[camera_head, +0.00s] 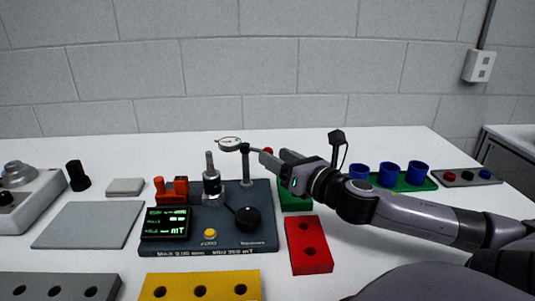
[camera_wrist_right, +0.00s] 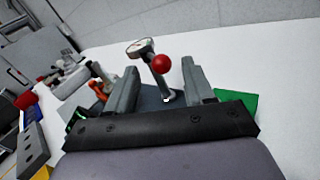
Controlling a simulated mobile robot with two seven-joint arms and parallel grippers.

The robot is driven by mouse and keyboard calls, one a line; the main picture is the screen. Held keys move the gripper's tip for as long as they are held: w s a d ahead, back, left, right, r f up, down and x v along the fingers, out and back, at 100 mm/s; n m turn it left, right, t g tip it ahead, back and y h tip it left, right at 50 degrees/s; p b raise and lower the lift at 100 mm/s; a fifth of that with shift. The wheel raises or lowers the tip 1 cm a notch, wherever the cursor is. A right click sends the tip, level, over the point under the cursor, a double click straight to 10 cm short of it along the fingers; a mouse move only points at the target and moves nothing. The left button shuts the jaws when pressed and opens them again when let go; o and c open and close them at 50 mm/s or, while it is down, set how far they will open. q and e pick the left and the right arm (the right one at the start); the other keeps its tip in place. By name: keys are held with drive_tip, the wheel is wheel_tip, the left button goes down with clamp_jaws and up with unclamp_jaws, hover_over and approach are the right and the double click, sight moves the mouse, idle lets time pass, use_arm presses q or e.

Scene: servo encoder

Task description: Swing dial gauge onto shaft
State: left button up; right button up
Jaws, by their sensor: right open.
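The dial gauge (camera_head: 229,144) sits on a swing arm at the top of a grey post (camera_head: 246,168) on the dark test base (camera_head: 262,218). In the head view its face lies to the left of the post, above and right of the upright shaft (camera_head: 210,170). My right gripper (camera_head: 265,155) is open beside the post on its right. In the right wrist view a red ball knob (camera_wrist_right: 162,63) on the gauge arm shows between the two spread fingers (camera_wrist_right: 158,85), apart from both. The gauge (camera_wrist_right: 139,46) shows beyond it. My left gripper is not in view.
The base carries a lit display (camera_head: 166,222), a black knob (camera_head: 247,219) and an orange clamp (camera_head: 171,190). A red block (camera_head: 308,246) and a green block (camera_head: 296,201) stand to its right, and a yellow block (camera_head: 200,285) in front. Blue cups (camera_head: 390,174) stand at the right.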

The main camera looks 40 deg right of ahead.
sight(243, 147)
drive_tip(key=shift+w+d+b, duration=0.15)
drive_tip(key=shift+w+b, duration=0.15)
drive_tip(key=shift+w, duration=1.65)
